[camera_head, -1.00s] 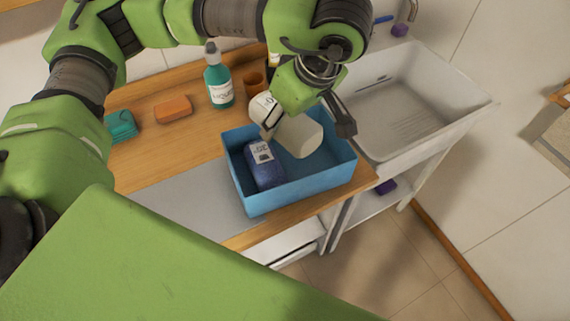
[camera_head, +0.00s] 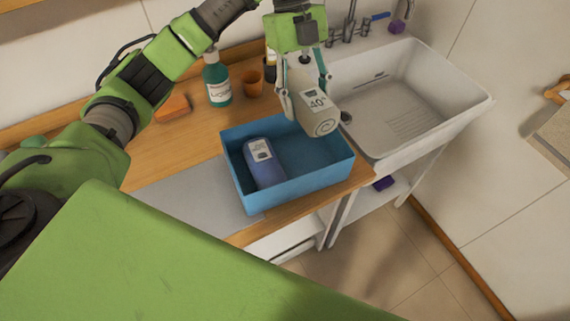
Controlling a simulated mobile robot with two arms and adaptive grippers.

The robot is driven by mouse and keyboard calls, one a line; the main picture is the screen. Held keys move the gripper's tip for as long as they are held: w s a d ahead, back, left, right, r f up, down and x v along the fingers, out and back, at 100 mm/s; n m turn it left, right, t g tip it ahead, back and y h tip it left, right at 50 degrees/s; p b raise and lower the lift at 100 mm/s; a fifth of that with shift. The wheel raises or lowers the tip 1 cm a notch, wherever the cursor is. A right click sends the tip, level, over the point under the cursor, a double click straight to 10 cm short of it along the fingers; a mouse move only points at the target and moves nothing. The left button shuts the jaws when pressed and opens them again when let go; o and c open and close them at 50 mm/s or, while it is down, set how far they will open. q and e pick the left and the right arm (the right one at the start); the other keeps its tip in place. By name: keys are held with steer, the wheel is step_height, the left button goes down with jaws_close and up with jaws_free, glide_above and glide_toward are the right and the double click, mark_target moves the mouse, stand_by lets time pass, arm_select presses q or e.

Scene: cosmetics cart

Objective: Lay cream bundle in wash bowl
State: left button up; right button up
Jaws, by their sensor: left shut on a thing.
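The cream bundle (camera_head: 321,122), a rounded cream block with a "40°" label and a round mark on its end, is held up by my left gripper (camera_head: 306,92). The gripper points down and its fingers are shut on both sides of the bundle. The bundle is above the back right part of the blue box, near the left rim of the white wash bowl (camera_head: 443,118). The wash bowl looks empty inside, with drain grooves on its floor. My right gripper is not in view.
The blue box (camera_head: 312,181) holds a blue bundle (camera_head: 262,163) with a label. A teal bottle (camera_head: 217,84), an orange-brown cup (camera_head: 253,83) and an orange block (camera_head: 172,107) stand on the wooden counter. A faucet (camera_head: 349,25) is behind the wash bowl.

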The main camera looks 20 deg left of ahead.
mark_target(309, 163)
arm_select(q)
steer(key=n, duration=0.2)
steer(key=n+t, duration=0.1)
steer(key=shift+w+d, duration=0.2)
steer(key=shift+d, duration=0.05)
steer(key=shift+f+h, duration=0.25)
steer(key=shift+h, duration=0.05)
step_height(309, 163, down, 17)
steer(key=p, duration=0.5)
steer(key=shift+f, duration=0.1)
steer(key=o, duration=1)
